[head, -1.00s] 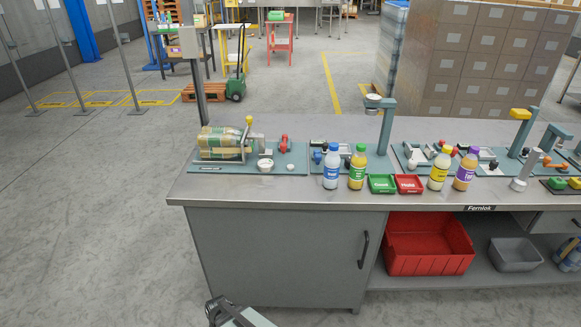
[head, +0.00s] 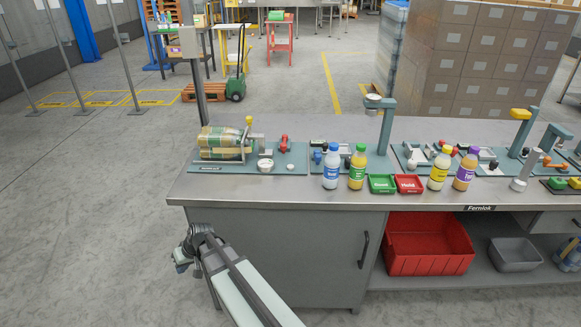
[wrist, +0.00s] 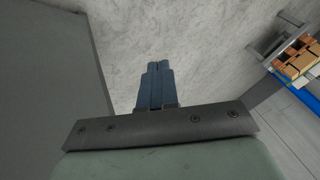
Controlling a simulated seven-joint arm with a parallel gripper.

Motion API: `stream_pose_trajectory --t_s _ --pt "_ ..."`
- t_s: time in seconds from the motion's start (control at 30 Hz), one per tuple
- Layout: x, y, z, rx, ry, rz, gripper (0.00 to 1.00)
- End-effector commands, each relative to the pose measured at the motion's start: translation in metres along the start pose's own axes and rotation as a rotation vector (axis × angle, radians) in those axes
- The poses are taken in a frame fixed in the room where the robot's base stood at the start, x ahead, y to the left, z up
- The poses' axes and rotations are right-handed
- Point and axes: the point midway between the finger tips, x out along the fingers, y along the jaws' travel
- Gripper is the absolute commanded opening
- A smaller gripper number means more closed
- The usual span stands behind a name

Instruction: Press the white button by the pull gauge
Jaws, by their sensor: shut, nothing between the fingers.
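A small white button (head: 290,167) sits on the front right part of the teal plate at the bench's left end. Left of it stands a small white round dial (head: 265,165), apparently the pull gauge, beside a clamped pack (head: 222,142). A red part (head: 284,143) stands behind the button. My gripper (head: 181,263) is off the bench's left front corner, below the bench top, well away from the button. In the wrist view its fingers (wrist: 154,75) are shut together and empty, over grey floor.
The bench's front left corner (head: 180,198) lies between my gripper and the button. Several bottles (head: 331,168) and green (head: 382,184) and red (head: 409,184) trays stand right of the plate. Bare bench top lies in front of it.

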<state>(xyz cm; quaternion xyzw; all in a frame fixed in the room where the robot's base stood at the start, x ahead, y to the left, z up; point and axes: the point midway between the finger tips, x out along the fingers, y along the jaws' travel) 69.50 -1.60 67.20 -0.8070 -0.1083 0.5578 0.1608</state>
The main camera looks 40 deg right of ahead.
Motion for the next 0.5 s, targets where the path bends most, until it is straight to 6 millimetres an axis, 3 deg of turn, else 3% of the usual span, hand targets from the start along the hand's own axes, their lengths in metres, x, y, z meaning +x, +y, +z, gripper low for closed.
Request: stream_pose_trajectory --t_s 0.1,0.5 --pt "-0.023 -0.006 -0.038 -0.011 0.074 -0.02 0.0" --pt "-0.111 -0.03 -0.144 -0.056 0.303 -0.082 0.0"
